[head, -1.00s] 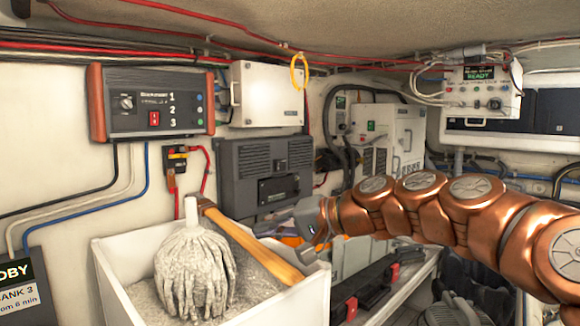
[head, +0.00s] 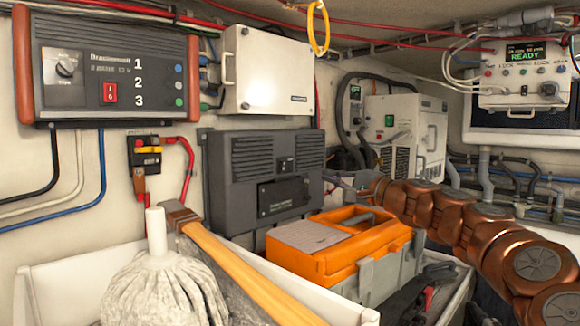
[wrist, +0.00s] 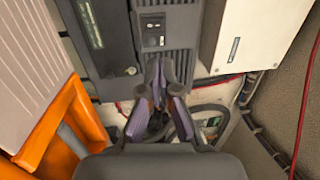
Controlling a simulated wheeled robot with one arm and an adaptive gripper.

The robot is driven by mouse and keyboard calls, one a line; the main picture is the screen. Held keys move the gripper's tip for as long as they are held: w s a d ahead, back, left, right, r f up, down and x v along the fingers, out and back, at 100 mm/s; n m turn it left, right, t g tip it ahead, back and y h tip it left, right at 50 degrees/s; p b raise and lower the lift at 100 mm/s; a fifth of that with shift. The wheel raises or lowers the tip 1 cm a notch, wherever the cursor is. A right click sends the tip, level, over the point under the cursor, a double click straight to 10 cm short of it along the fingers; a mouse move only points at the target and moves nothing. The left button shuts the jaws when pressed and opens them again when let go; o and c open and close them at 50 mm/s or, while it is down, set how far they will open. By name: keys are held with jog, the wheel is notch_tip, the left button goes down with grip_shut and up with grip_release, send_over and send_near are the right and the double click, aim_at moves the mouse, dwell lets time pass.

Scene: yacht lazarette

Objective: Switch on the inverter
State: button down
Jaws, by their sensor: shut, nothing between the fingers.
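A dark grey vented box (head: 258,185), which looks like the inverter, is mounted on the wall in the middle of the head view. A small switch panel (head: 287,165) sits on its front between the vents. In the wrist view the box (wrist: 165,52) fills the top middle, with the switch panel (wrist: 152,31) just beyond my fingertips. My gripper (wrist: 160,70) is shut and empty, pointing toward the box. In the head view my gripper (head: 347,183) is small, just right of the box. I cannot tell which way the switch is set.
An orange toolbox (head: 345,245) stands below the box, close to my arm. A white bin (head: 55,280) holds a mop (head: 165,285) and a wooden-handled tool (head: 240,270). A white wall box (head: 268,70) and a panel with a red switch (head: 110,75) hang at upper left.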

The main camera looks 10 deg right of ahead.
aim_at(284, 162)
jog(key=p+x, duration=0.5)
jog(key=x, duration=0.9)
dwell(0.4)
jog(key=shift+r, duration=0.1)
